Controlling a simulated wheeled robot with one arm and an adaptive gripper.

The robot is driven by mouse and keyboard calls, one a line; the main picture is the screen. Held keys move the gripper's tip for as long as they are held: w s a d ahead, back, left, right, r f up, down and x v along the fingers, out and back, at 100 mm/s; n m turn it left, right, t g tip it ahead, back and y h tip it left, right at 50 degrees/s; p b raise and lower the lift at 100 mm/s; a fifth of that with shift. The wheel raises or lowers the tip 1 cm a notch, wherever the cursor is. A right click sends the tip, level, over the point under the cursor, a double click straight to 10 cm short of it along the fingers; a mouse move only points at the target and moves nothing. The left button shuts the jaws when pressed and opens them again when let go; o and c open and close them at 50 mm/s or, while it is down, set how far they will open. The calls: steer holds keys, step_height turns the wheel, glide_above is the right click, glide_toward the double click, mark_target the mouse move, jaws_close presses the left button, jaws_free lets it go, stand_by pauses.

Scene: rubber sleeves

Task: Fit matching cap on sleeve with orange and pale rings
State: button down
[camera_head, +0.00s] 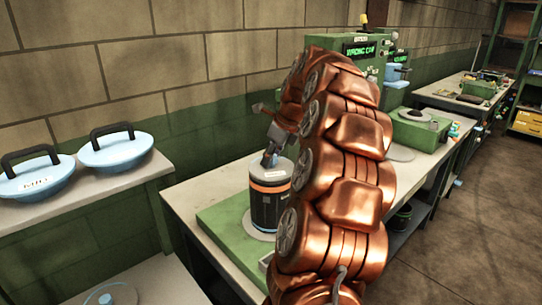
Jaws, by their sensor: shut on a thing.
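The black sleeve (270,212) with an orange ring and pale rings stands upright on a pale disc (258,233) on a green base. Its top looks grey, like a cap (272,168), though details are too small to be sure. My gripper (270,160) points down at the top of the sleeve and is shut on what looks like that cap. I cannot tell whether the cap is seated. My copper arm hides the area to the right of the sleeve.
Two pale blue lids with black handles (37,175) (115,148) lie on a shelf at left. A green machine (362,50) behind the arm has a display that appears to read "WRONG CAP". More benches run along the wall; the floor at right is clear.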

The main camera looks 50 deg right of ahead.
steer(key=c, duration=0.7)
jaws_free()
steer(key=shift+r, duration=0.1)
steer(key=shift+v, duration=5.95)
